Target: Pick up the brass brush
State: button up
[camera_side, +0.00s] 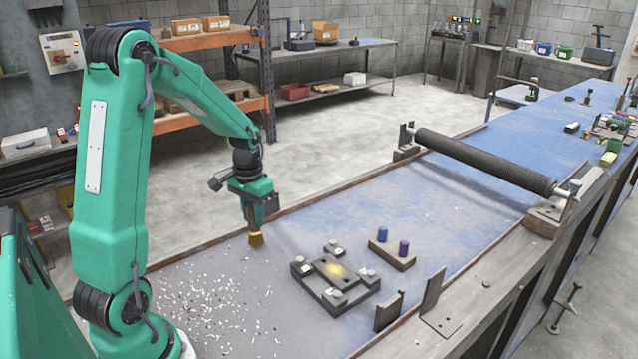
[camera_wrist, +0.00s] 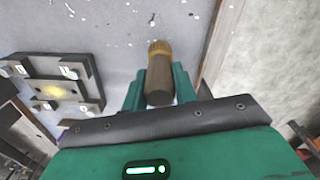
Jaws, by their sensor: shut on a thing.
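The brass brush (camera_side: 256,239) hangs from my gripper (camera_side: 260,205) in the side view, bristles down, at the left edge of the blue bench. Its tip is at or just above the bench surface; I cannot tell whether it touches. In the wrist view the brush (camera_wrist: 159,75) stands between the two green fingers of my gripper (camera_wrist: 159,88), with its golden bristles at the far end and its brown handle nearer. The fingers are shut on the handle.
A dark clamp fixture (camera_side: 335,278) with a yellow glowing spot lies right of the brush; it also shows in the wrist view (camera_wrist: 52,82). A small block with two pegs (camera_side: 392,250) stands beyond it. White chips (camera_side: 215,305) litter the near bench. A mesh roller (camera_side: 485,160) spans the bench farther back.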

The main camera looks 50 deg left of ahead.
jog(key=shift+r, duration=0.85)
jog(key=d+r, duration=0.6)
jog(key=d, duration=0.5)
jog(key=shift+d+r, duration=0.35)
jog(key=shift+r, duration=0.05)
jog(key=w+d+r, duration=0.1)
jog(key=w+d, duration=0.5)
jog(key=w, duration=0.2)
jog(key=shift+w, duration=0.2)
